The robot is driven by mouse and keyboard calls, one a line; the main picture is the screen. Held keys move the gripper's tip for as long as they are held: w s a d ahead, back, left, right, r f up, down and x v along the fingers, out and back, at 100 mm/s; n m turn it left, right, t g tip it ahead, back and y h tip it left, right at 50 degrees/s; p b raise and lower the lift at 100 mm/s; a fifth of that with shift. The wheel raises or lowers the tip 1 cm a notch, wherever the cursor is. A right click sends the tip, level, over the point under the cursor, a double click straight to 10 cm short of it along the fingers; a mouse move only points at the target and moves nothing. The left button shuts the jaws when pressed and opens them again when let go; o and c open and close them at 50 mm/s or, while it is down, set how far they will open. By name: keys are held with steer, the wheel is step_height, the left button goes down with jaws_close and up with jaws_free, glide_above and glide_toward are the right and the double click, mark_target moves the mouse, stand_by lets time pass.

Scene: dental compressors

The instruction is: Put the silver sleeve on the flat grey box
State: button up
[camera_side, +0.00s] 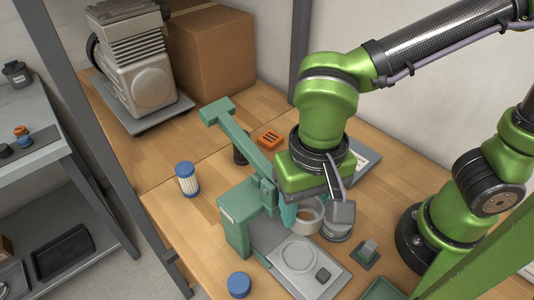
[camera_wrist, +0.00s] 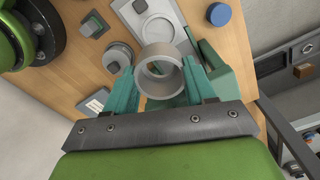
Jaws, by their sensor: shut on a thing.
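The silver sleeve (camera_wrist: 160,49), a short open ring, is between the two teal fingers of my gripper (camera_wrist: 160,76) in the wrist view. The fingers are shut on its sides. In the side view the sleeve (camera_side: 306,229) hangs below my wrist, partly hidden by the fingers. The flat grey box (camera_side: 295,270) lies in front of it, with a raised round ring and a small dark button on top. It shows in the wrist view (camera_wrist: 180,38) beyond the sleeve, partly covered. The sleeve appears above and behind the box; I cannot tell the exact gap.
A teal press (camera_side: 233,220) with a long lever stands left of the box. A blue cap (camera_side: 239,284) lies near the front edge. A round grey part (camera_side: 338,231) and a small square block (camera_side: 369,249) sit to the right. A blue-capped filter (camera_side: 187,179) stands left.

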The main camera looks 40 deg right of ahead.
step_height(320, 180, up, 7)
steer(key=m, duration=1.8)
glide_above(353, 147)
steer(key=s+a, duration=0.2)
steer(key=a, duration=0.2)
steer(key=f, duration=1.6)
steer(key=shift+a+f, duration=0.2)
steer(key=shift+f, duration=2.2)
steer(key=shift+f, duration=0.1)
steer(key=o, duration=1.1)
steer(key=shift+c, duration=0.2)
